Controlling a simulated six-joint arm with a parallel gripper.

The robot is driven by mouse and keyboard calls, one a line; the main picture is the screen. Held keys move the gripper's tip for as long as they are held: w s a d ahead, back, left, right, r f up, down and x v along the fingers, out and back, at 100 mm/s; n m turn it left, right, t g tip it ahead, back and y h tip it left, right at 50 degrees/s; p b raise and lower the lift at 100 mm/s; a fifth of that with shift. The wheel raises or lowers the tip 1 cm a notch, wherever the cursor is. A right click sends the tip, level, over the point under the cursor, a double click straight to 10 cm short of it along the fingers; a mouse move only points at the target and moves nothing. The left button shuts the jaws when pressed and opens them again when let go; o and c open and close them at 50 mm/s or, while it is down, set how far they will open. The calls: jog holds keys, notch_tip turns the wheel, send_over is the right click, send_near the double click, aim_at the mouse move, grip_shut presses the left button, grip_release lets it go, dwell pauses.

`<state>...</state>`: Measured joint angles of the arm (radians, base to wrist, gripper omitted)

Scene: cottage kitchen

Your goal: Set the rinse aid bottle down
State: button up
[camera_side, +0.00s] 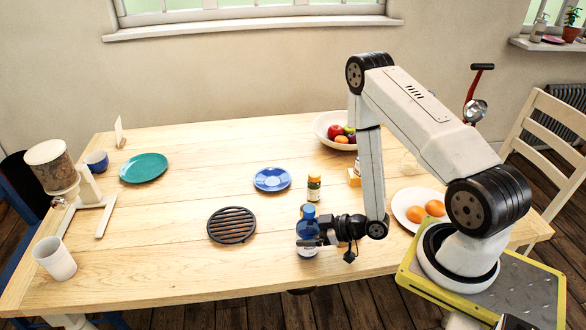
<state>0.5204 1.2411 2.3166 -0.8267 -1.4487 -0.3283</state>
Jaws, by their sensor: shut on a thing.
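The rinse aid bottle (307,228) is blue with a pale lower part and looks upright. My gripper (309,241) is shut on it from the right, near the front edge of the wooden table (160,235). The gripper covers part of the bottle's middle. I cannot tell whether the bottle's base touches the table or hangs just above it.
A dark round grate (231,225) lies to the left, and a blue plate (272,179) behind. A white plate with oranges (406,197) is right.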

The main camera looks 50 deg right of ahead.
jog(key=o, duration=1.1)
jog(key=shift+o, duration=0.2)
jog(key=shift+r, duration=0.15)
jog(key=v, duration=1.2)
jog(key=shift+d, duration=0.1)
